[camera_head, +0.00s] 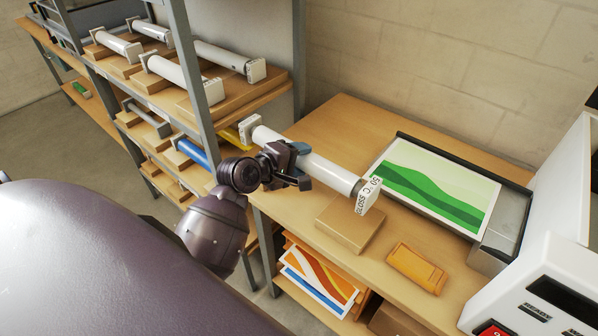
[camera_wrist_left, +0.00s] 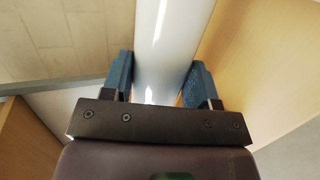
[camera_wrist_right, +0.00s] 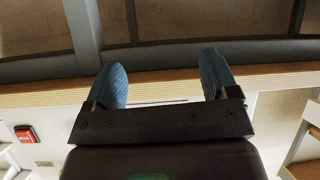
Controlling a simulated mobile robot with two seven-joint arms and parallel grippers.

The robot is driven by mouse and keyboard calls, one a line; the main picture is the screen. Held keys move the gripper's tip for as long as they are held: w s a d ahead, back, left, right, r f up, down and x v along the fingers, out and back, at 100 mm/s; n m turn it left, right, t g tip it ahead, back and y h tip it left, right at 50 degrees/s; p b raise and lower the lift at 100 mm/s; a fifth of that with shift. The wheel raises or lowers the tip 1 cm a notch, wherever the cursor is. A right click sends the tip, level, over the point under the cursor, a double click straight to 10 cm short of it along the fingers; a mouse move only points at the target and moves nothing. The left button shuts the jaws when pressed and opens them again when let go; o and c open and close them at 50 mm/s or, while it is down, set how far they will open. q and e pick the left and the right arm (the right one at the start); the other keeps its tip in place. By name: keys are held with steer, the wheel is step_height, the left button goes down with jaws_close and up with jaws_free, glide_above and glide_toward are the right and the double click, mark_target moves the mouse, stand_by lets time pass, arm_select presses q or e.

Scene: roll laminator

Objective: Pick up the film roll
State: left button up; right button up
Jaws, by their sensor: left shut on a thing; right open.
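The film roll (camera_head: 330,172) is a white cylinder with square white end caps, the near one carrying printed text. In the head view it is held above the wooden table, over a small wooden block. My left gripper (camera_head: 292,163) is shut around the roll's middle. In the left wrist view the white roll (camera_wrist_left: 165,50) passes between the blue finger pads of the left gripper (camera_wrist_left: 160,85). My right gripper (camera_wrist_right: 163,85) is open and empty in the right wrist view; it is not visible in the head view.
A shelf rack (camera_head: 180,50) at the left holds several other rolls on wooden cradles. On the table are a wooden block (camera_head: 348,222), a yellow-orange item (camera_head: 416,268) and a tray with a green print (camera_head: 437,187). A white machine (camera_head: 545,270) stands at the right.

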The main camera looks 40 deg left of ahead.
mark_target(339, 185)
arm_select(q)
step_height(339, 185, up, 14)
steer(key=p, duration=0.1)
steer(key=shift+f, duration=0.15)
steer(key=shift+w, duration=0.1)
steer(key=d+f+n+y, duration=0.2)
steer(key=d, duration=0.1)
steer(key=d+f+n+y, duration=0.1)
steer(key=shift+w+d+f+y, duration=0.2)
steer(key=shift+w+f+y, duration=0.2)
steer(key=s+d+f, duration=0.1)
steer(key=d+f, duration=0.1)
steer(key=s+d+f+b, duration=0.1)
steer(key=d, duration=0.1)
steer(key=s+d+f, duration=0.1)
steer(key=d+f, duration=0.1)
steer(key=d, duration=0.1)
steer(key=shift+d+f, duration=0.1)
steer(key=shift+f, duration=0.25)
steer(key=shift+s+f, duration=0.2)
steer(key=shift+f, duration=0.2)
